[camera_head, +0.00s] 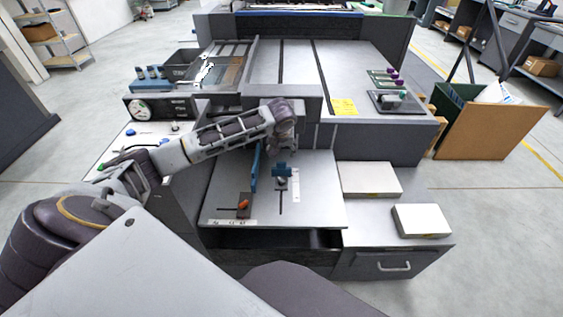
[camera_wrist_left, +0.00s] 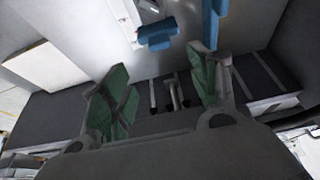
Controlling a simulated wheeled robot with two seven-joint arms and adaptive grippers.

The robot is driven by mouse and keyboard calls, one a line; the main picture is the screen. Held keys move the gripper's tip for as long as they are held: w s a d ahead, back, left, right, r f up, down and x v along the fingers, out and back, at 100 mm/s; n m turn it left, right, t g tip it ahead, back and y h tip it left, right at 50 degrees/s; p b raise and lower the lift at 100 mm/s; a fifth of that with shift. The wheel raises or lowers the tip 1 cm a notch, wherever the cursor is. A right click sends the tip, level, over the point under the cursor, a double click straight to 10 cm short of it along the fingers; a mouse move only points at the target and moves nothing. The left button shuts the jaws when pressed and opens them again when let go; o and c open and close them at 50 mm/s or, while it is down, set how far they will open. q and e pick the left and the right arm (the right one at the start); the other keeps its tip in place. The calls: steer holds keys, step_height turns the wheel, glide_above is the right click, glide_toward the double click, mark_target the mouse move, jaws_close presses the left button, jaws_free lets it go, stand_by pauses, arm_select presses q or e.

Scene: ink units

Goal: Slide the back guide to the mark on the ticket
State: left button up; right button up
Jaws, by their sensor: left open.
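A small blue guide (camera_head: 282,170), which I take for the back guide, stands on the light feed table (camera_head: 325,205), in line with a slot and beside a white scale strip (camera_head: 296,187). It also shows in the wrist view (camera_wrist_left: 157,38). A long upright blue plate (camera_head: 255,170) stands left of it. A yellow note (camera_head: 344,106), perhaps the ticket, lies on the machine top; its writing is unreadable. My left gripper (camera_wrist_left: 158,58) is open and empty, its green-padded fingers apart near the blue guide. In the head view its fingertips are hard to make out. My right gripper is not in view.
Two pale stacks (camera_head: 370,178) lie on the right-hand surface. The machine's upright front face (camera_head: 375,143) rises behind the feed table. The table's right part is clear.

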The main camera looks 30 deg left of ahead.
mark_target(281, 162)
arm_select(q)
steer(key=b+x, duration=0.1)
steer(key=x, duration=1.1)
steer(key=shift+f+b, duration=0.15)
steer(key=shift+b, duration=0.2)
steer(key=shift+w+f, duration=0.15)
steer(key=shift+f, duration=0.15)
steer(key=shift+w+a+f, duration=0.15)
steer(key=shift+a+f, duration=0.05)
steer(key=shift+f, duration=0.2)
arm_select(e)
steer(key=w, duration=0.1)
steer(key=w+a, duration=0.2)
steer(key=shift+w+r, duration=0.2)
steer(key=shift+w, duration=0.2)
arm_select(q)
steer(key=shift+c, duration=1)
jaws_close()
